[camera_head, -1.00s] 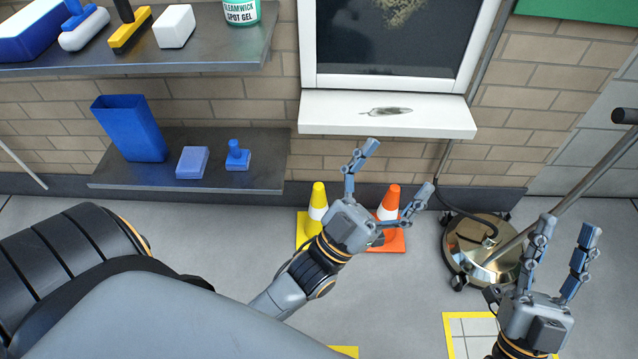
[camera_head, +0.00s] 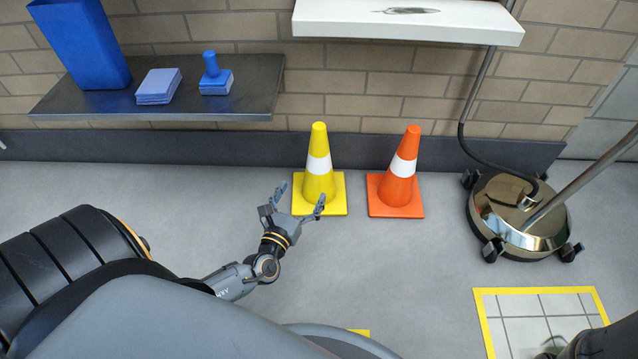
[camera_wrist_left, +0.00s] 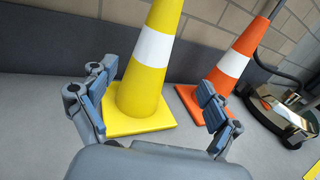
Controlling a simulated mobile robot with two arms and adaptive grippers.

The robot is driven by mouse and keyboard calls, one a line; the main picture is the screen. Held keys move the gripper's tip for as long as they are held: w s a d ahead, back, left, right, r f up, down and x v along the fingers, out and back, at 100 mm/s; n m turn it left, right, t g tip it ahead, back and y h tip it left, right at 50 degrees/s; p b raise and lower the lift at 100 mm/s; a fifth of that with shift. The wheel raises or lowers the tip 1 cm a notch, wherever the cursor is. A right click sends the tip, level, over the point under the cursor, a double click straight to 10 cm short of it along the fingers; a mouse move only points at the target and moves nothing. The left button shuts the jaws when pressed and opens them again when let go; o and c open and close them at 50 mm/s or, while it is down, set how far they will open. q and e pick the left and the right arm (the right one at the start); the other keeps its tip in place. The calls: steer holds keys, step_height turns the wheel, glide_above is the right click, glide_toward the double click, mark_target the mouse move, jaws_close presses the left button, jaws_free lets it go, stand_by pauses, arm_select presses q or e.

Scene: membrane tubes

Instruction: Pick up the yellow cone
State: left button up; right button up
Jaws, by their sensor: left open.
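The yellow cone (camera_head: 319,172) with a white band stands upright on the floor near the wall, on its square yellow base. My left gripper (camera_head: 300,196) is open and low, just in front and to the left of the cone in the head view. In the left wrist view the yellow cone (camera_wrist_left: 146,75) rises beyond and between the spread fingers of the left gripper (camera_wrist_left: 155,108), and nothing is held. I cannot tell whether a finger touches the base. My right gripper is not in view.
An orange cone (camera_head: 400,176) stands close to the right of the yellow one. A round metal floor machine (camera_head: 520,215) with a pole and hose is farther right. A dark shelf (camera_head: 160,101) with blue items is at the left. A yellow-edged tiled square (camera_head: 540,315) lies front right.

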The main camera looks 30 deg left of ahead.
mark_target(315, 166)
arm_select(q)
steer(key=b+x, duration=0.2)
steer(key=x, duration=0.6)
steer(key=shift+w+a+b, duration=0.2)
steer(key=shift+a+b, duration=0.05)
steer(key=shift+b, duration=0.15)
steer(key=b+x, duration=0.2)
steer(key=x, duration=0.2)
steer(key=shift+w+a+f+b, duration=0.1)
steer(key=shift+a+f+b, duration=0.05)
steer(key=shift+b, duration=0.15)
steer(key=shift+w+a, duration=0.1)
steer(key=shift+w, duration=0.4)
